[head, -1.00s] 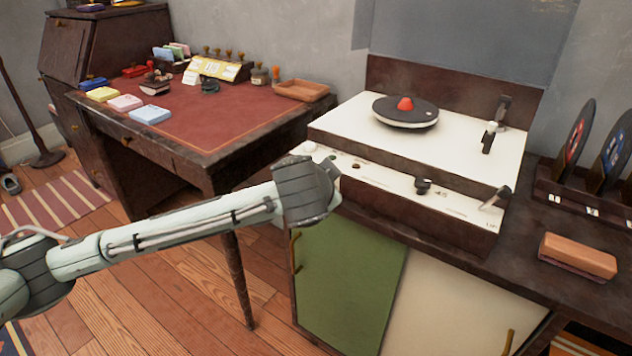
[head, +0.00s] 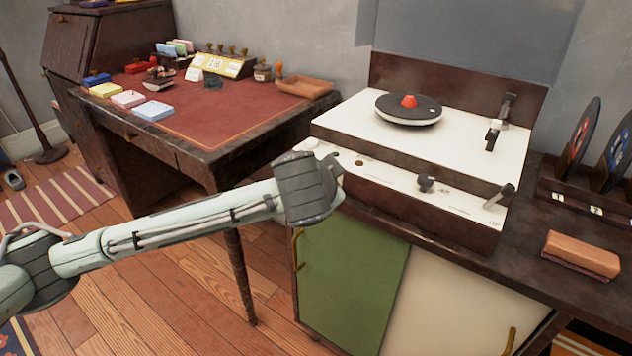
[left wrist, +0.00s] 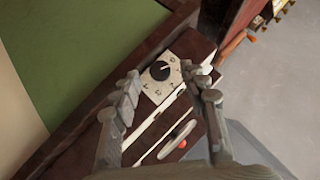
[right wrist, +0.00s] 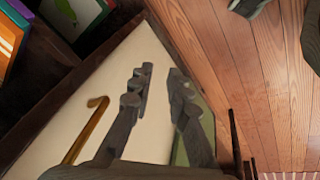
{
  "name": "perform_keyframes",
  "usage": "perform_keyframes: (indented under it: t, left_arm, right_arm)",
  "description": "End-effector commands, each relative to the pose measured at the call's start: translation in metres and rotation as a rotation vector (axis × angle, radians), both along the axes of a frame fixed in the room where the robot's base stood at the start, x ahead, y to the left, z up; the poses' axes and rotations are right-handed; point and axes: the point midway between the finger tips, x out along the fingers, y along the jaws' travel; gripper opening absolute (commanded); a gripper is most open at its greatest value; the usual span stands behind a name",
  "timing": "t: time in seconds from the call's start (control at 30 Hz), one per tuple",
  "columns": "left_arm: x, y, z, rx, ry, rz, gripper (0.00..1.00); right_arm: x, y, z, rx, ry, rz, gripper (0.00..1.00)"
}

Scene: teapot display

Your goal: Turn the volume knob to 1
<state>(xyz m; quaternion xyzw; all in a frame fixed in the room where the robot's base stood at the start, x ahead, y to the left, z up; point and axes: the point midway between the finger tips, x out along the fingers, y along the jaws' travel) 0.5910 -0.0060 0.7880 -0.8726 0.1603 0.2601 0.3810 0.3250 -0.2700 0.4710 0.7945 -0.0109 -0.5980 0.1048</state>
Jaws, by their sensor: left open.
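A round black knob (left wrist: 160,70) with a pale pointer line sits on a white dial plate (left wrist: 171,97) in the left wrist view. The line points to the upper right; the small figures around it are too blurred to read. My left gripper (left wrist: 167,84) is open, its fingers on either side of the dial, and I see no clear contact with the knob. My right gripper (right wrist: 158,75) is open and empty before the cream cabinet door.
The turntable (head: 345,115) carries a black disc with a red centre (head: 408,101). Another black knob (head: 426,184) is further right on its panel. The desk (head: 200,122) stands to the left, and a brown block (head: 582,254) lies on the cabinet at right.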

Motion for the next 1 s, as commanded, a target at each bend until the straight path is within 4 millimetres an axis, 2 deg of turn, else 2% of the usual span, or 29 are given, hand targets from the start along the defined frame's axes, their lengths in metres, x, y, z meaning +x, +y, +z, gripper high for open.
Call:
perform_keyframes:
  t: [0.3, 0.5, 0.7, 1.0]
  left_arm:
    - [-0.055, 0.004, 0.039, -0.005, -0.002, -0.005, 0.44]
    - [-0.079, 0.007, 0.056, -0.002, 0.000, -0.003, 0.44]
    - [-0.087, 0.009, 0.061, -0.001, 0.000, -0.001, 0.44]
    - [-0.087, 0.007, 0.059, -0.012, 0.007, -0.005, 0.44]
  right_arm:
    - [0.000, 0.000, 0.000, -0.001, -0.001, 0.000, 0.17]
    - [0.001, 0.000, 0.000, -0.001, -0.002, 0.000, 0.17]
    - [0.001, 0.000, 0.000, -0.001, -0.002, 0.000, 0.17]
    - [0.001, 0.000, 0.001, -0.001, -0.003, 0.000, 0.17]
